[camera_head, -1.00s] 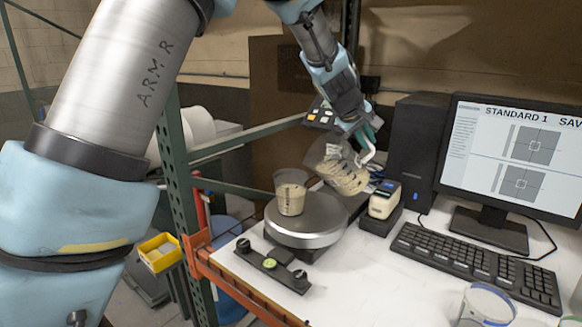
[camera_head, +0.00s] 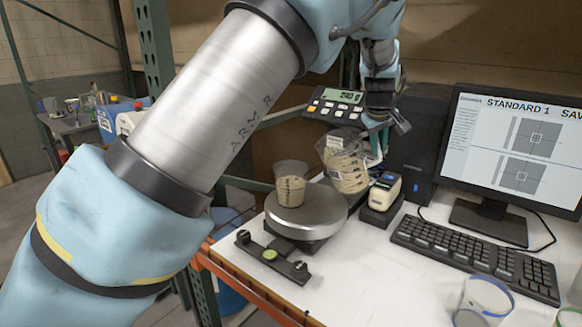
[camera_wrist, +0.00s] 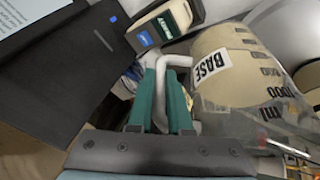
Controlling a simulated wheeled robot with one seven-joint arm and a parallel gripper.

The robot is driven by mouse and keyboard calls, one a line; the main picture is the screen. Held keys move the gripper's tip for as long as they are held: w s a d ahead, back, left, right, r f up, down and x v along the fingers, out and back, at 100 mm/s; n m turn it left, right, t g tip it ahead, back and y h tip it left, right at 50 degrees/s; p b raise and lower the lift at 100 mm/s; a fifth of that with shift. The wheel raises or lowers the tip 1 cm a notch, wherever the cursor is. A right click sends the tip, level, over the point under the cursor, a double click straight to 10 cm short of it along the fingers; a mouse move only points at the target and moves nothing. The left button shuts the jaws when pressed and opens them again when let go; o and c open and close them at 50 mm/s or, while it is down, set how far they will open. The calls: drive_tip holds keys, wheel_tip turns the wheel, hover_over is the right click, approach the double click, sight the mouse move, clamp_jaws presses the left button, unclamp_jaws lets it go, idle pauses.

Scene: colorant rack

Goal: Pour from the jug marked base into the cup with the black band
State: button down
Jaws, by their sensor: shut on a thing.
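My gripper (camera_head: 376,138) is shut on the handle of the clear jug (camera_head: 345,162); in the wrist view the green fingers (camera_wrist: 160,98) close around the white handle. The jug (camera_wrist: 235,75) bears a BASE label and holds beige liquid. It is slightly tilted, beside and right of the balance pan. A clear cup (camera_head: 291,184) with beige liquid stands upright on the round pan (camera_head: 306,212). A dark marking shows on the cup, but I cannot tell whether it is a black band. No stream shows between jug and cup.
The balance display (camera_head: 336,106) stands behind the pan. A small cream device (camera_head: 382,192) sits close right of the jug. A keyboard (camera_head: 475,258) and monitor (camera_head: 515,150) fill the right. A blue-banded cup (camera_head: 485,303) stands at the front right.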

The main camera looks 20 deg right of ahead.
drive_tip(key=shift+s+d+f+m+y, duration=0.1)
drive_tip(key=shift+d+f+m+y, duration=0.05)
drive_tip(key=shift+d+f+y, duration=0.35)
drive_tip(key=shift+d+f+m+y, duration=0.15)
drive_tip(key=shift+d+f+y, duration=0.15)
drive_tip(key=shift+f+y, duration=0.3)
drive_tip(key=shift+d+f+y, duration=0.15)
drive_tip(key=shift+f+y, duration=0.2)
drive_tip(key=shift+f, duration=0.2)
drive_tip(key=shift+d+f+y, duration=0.15)
drive_tip(key=shift+f+y, duration=0.2)
drive_tip(key=shift+f, duration=0.2)
drive_tip(key=shift+t, duration=0.3)
drive_tip(key=shift+r, duration=2.45)
drive_tip(key=shift+s+d, duration=0.1)
drive_tip(key=shift+s, duration=0.05)
